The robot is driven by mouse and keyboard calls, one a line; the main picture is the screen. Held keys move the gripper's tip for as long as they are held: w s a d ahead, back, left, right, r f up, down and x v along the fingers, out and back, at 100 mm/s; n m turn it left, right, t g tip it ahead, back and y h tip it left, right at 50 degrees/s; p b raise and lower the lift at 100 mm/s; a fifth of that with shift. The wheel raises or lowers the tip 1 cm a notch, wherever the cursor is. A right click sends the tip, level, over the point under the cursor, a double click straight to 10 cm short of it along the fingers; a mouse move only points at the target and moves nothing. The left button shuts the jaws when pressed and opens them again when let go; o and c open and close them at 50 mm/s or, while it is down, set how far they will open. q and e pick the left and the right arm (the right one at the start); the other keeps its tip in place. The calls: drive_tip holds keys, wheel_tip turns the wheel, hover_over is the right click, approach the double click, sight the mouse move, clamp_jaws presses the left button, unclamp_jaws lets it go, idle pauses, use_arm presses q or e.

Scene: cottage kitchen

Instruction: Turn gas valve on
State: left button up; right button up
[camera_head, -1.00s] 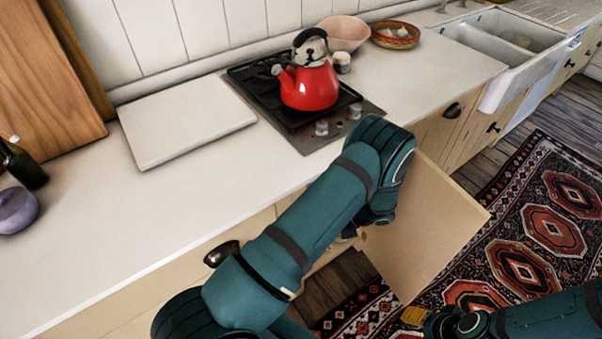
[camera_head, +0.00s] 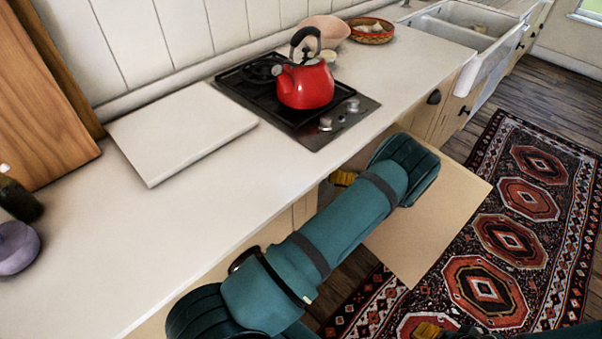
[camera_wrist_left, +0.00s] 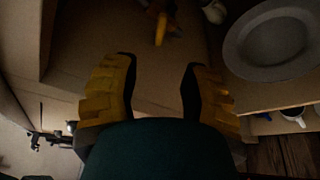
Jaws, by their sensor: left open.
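A small yellow-orange handle (camera_wrist_left: 161,27), which looks like the gas valve, shows at the top of the left wrist view inside a dark cupboard. Its exact position is hard to read in the shade. My left gripper (camera_wrist_left: 160,70) is open and empty. Its two yellow fingers point towards the handle and stand apart from it. In the head view only a bit of the left gripper (camera_head: 343,178) shows at the cupboard opening under the counter, behind my forearm. The valve is hidden there. My right gripper (camera_head: 428,330) is mostly cut off at the bottom edge.
The open cupboard door (camera_head: 425,220) stands beside my left arm. A red kettle (camera_head: 305,86) is on the hob (camera_head: 262,92) above. A patterned rug (camera_head: 515,200) covers the floor.

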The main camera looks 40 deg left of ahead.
use_arm(q)
drive_tip(key=b+x, duration=0.1)
drive_tip(key=x, duration=1.2)
drive_tip(key=shift+a+f+b, duration=0.2)
drive_tip(key=shift+b, duration=0.1)
clamp_jaws()
